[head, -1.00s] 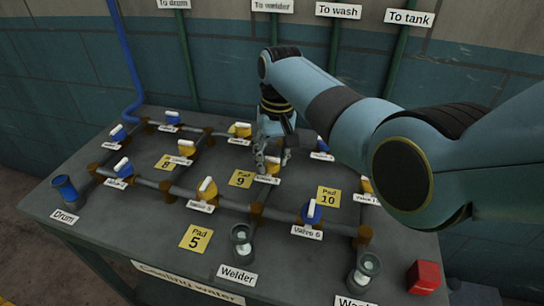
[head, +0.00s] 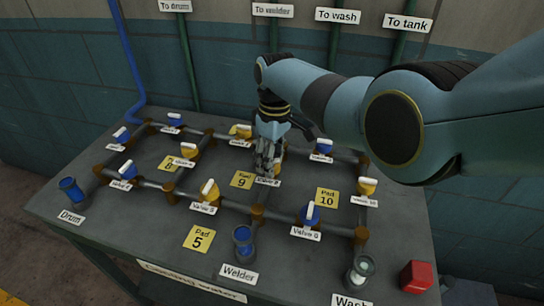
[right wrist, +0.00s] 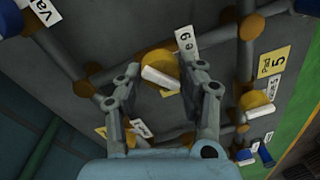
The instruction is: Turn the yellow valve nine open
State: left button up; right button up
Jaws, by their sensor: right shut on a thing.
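Valve nine is a yellow valve (right wrist: 155,62) with a white bar handle (right wrist: 161,78); in the right wrist view it sits between my fingers. Part of the label beside it, ending in 9 (right wrist: 185,40), can be read. In the head view my right gripper (head: 268,168) is down over this valve, behind the yellow Pad 9 plate (head: 241,180), and hides most of it. In the right wrist view my right gripper (right wrist: 163,72) is shut on valve nine, one finger on each side. My left gripper is not in view.
Yellow and blue valves stand along the grey pipes on the bench, such as the blue one (head: 310,214) in front. Blue shows in the Drum cup (head: 71,189) and the Welder cup (head: 243,240). A red block (head: 417,276) sits at the front right.

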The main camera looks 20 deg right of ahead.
jog(key=n, duration=0.5)
jog(key=shift+a+n+p, duration=0.1)
jog(key=shift+n+p, duration=0.2)
jog(key=n, duration=0.4)
jog(key=shift+n+h, duration=0.3)
jog(key=o, duration=1.1)
jog(key=shift+o, duration=0.2)
notch_tip(320, 180, up, 12)
jog(key=shift+w, duration=0.45)
jog(key=shift+f+g, duration=0.1)
jog(key=shift+g, duration=0.2)
